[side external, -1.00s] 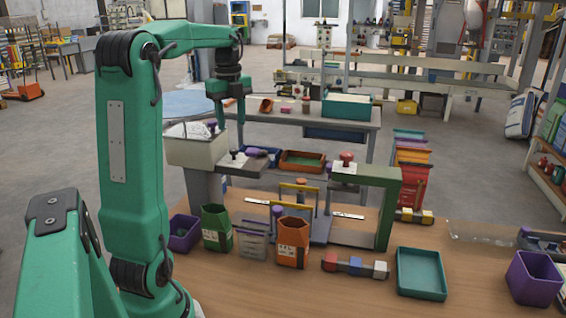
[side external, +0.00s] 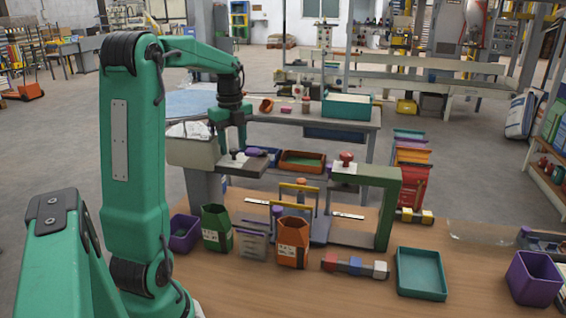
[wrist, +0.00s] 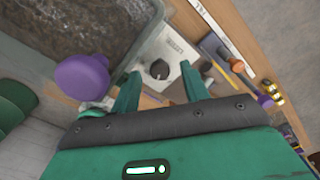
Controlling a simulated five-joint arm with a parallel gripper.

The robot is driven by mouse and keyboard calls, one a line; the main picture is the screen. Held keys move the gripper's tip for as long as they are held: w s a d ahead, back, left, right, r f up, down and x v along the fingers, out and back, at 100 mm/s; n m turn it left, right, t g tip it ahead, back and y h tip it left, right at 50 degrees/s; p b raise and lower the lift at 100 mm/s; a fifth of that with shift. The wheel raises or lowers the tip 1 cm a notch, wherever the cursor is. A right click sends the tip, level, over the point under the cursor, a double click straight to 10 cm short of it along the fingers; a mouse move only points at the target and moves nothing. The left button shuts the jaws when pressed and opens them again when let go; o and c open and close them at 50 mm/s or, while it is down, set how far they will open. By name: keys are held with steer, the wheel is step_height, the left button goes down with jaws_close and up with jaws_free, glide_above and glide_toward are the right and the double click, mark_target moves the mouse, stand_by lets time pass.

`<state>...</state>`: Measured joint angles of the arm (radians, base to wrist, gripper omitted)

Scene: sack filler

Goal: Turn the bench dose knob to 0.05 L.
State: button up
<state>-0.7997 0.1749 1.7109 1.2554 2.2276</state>
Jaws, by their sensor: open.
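The dose knob is a small dark knob (wrist: 160,70) on a pale plate with printed marks (wrist: 172,52), beside the hopper of the filler; the marks are too small to read. My gripper (wrist: 160,88) is open above it, and in the wrist view the knob lies between and just beyond the two green fingers. In the side view my gripper (side external: 231,150) hangs pointing down over the grey arm of the filler (side external: 243,168), close to the plate. The fingers largely hide the knob there. I cannot tell whether they touch it.
A purple knob (wrist: 82,78) stands left of my fingers in the wrist view, near the hopper (wrist: 90,30) of grey material. A green frame (side external: 380,178) with a red knob (side external: 346,157) stands to the right. Green and orange containers (side external: 292,243) stand on the bench in front.

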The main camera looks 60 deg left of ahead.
steer(key=shift+f, duration=0.25)
jaws_close()
steer(key=shift+n, duration=0.5)
steer(key=n, duration=0.2)
steer(key=shift+n, duration=2.2)
steer(key=c, duration=1)
jaws_free()
